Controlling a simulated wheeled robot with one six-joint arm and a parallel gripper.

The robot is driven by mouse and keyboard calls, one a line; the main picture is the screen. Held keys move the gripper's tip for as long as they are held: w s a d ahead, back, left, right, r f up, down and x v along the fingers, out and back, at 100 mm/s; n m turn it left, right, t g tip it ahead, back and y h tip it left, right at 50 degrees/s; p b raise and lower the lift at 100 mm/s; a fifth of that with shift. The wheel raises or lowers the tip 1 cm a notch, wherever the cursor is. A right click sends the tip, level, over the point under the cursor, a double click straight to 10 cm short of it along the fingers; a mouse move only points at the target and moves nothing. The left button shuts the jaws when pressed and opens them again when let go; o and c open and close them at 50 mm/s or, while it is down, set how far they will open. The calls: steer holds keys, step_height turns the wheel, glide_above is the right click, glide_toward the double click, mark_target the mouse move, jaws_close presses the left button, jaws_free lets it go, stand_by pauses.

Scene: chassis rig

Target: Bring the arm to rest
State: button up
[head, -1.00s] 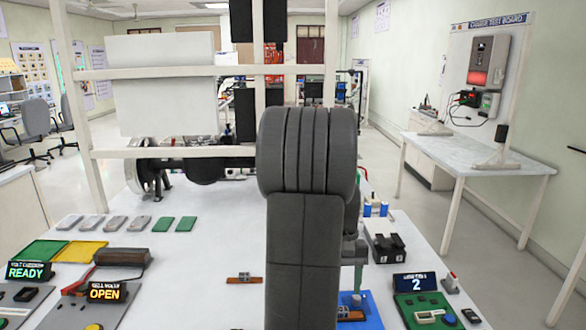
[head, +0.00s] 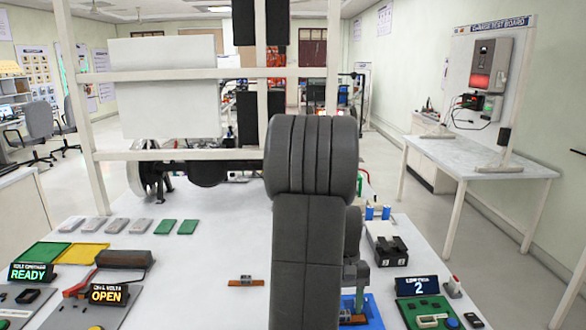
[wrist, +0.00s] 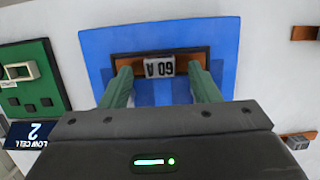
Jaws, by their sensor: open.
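My gripper (wrist: 163,82) is open in the wrist view, with its two green fingers apart. A fuse-like part (wrist: 161,66), an orange-brown bar with a grey middle marked "60 A", lies on a blue mat (wrist: 216,38) just past the fingertips. The fingertips overlap the bar's lower edge on both sides of the grey middle; I cannot tell whether they touch it.
Another orange-brown bar (head: 246,282) lies on the white table. A green board (head: 430,312) and a "LOW CELL 2" sign (head: 418,286) stand right of the mat. A dark two-post block (head: 388,247) is behind them. A white frame (head: 205,74) rises at the back.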

steer(key=v, duration=1.3)
steer(key=x, duration=1.3)
steer(key=shift+s+f, duration=0.1)
steer(key=shift+f, duration=0.15)
steer(key=shift+r+p, duration=0.55)
steer(key=shift+p, duration=0.05)
steer(key=shift+f+b, duration=0.15)
steer(key=shift+b, duration=0.45)
step_height(320, 180, up, 9)
steer(key=t, duration=0.2)
steer(key=shift+s+t+p, duration=0.35)
steer(key=shift+t+p, duration=0.05)
